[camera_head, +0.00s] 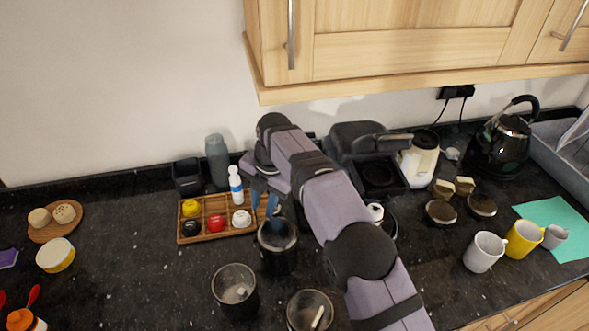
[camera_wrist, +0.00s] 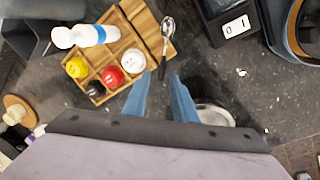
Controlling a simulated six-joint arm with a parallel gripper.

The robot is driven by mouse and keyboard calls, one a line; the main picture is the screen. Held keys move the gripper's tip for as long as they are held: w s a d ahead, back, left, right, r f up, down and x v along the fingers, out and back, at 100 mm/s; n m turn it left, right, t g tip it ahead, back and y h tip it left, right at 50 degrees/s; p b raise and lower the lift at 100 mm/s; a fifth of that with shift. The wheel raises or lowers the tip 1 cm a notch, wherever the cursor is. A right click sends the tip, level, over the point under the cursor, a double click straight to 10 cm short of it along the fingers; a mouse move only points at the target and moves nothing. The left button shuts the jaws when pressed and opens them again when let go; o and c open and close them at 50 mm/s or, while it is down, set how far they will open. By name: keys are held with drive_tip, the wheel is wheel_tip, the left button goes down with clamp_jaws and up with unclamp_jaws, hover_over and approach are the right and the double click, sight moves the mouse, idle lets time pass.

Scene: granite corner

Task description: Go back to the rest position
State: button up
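My gripper (camera_head: 264,202) has two blue fingers. In the head view it hangs over the counter, beside the right end of the wooden tray (camera_head: 216,238) and above a dark cup (camera_head: 277,246).
A white bottle (camera_head: 236,186) stands at the tray's back edge. Glass cups (camera_head: 235,291) stand in front. The cabinet (camera_head: 411,50) overhangs the back. The left front counter has free room.

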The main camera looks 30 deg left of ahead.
drive_tip(key=d+r+m+h+p, duration=0.1)
drive_tip(key=d+r+p, duration=0.25)
drive_tip(key=d, duration=0.45)
drive_tip(key=w+d+r+t+h+p, duration=0.15)
drive_tip(key=d+r, duration=0.25)
drive_tip(key=d, duration=0.4)
drive_tip(key=d+r+m+g+p, duration=0.1)
drive_tip(key=d+r+p, duration=0.25)
drive_tip(key=d, duration=0.45)
drive_tip(key=s+d+f+m+b, duration=0.2)
drive_tip(key=d+f+m+b, duration=0.2)
drive_tip(key=d+m, duration=0.85)
drive_tip(key=s+d+f+m+b, duration=0.2)
drive_tip(key=s+d+f+m, duration=0.2)
drive_tip(key=d+m, duration=0.3)
drive_tip(key=s+d+f+m+b, duration=0.2)
drive_tip(key=s+d+f+m, duration=0.3)
drive_tip(key=m, duration=1)
drive_tip(key=s+d, duration=0.1)
drive_tip(key=d, duration=0.2)
drive_tip(key=shift+d+f, duration=0.15)
drive_tip(key=shift+d, duration=0.1)
drive_tip(key=shift+s+y, duration=0.1)
drive_tip(key=shift+y, duration=0.15)
